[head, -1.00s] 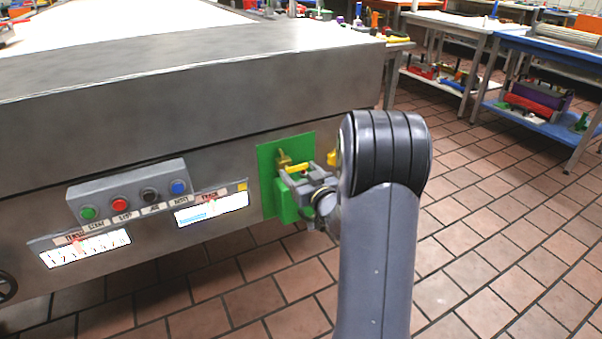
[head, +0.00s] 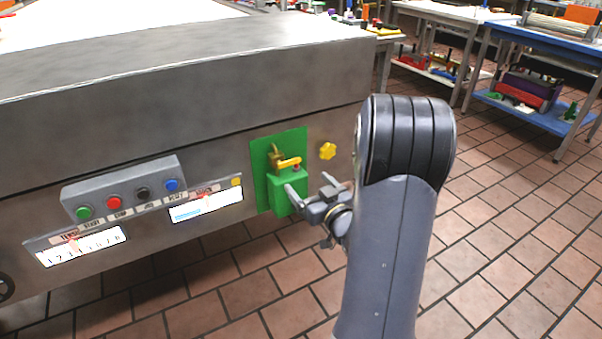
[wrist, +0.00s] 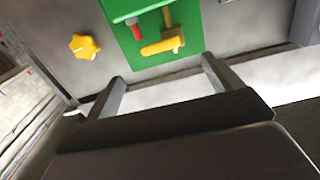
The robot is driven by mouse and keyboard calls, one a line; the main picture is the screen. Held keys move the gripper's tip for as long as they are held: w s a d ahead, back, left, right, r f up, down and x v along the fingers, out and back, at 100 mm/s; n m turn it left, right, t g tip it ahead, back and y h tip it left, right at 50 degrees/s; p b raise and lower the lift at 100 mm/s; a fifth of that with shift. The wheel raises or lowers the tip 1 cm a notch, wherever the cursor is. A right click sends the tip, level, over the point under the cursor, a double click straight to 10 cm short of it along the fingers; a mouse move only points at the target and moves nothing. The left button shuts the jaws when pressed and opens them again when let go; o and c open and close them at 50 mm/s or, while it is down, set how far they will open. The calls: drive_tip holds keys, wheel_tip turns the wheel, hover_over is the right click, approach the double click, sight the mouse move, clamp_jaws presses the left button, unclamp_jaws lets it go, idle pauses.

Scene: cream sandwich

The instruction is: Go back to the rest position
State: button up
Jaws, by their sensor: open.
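My gripper (head: 312,190) is open and empty in the head view, just in front of and to the right of the green box on the machine's front. Its two fingers are spread apart in the wrist view (wrist: 160,78), with nothing between them. The green panel (head: 263,165) carries a green box (head: 289,190), a yellow handle (head: 288,162) and a brass-coloured fitting (head: 274,155). In the wrist view the yellow handle (wrist: 162,46) and a red part (wrist: 134,31) lie beyond the fingers.
A yellow knob (head: 328,151) sits on the machine front right of the panel. A button box (head: 127,187) and two lit displays are to the left. Worktables (head: 545,60) with shelves stand at the back right. The tiled floor (head: 500,230) between is clear.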

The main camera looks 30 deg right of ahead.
sight(290, 162)
drive_tip(key=shift+s, duration=0.9)
drive_tip(key=shift+w, duration=0.1)
drive_tip(key=w+b, duration=0.1)
drive_tip(key=w, duration=0.4)
drive_tip(key=w+b, duration=0.1)
drive_tip(key=w, duration=0.5)
drive_tip(key=shift+a, duration=0.2)
drive_tip(key=shift+s+r+n, duration=0.2)
drive_tip(key=shift+r+n, duration=0.05)
drive_tip(key=shift+n, duration=0.85)
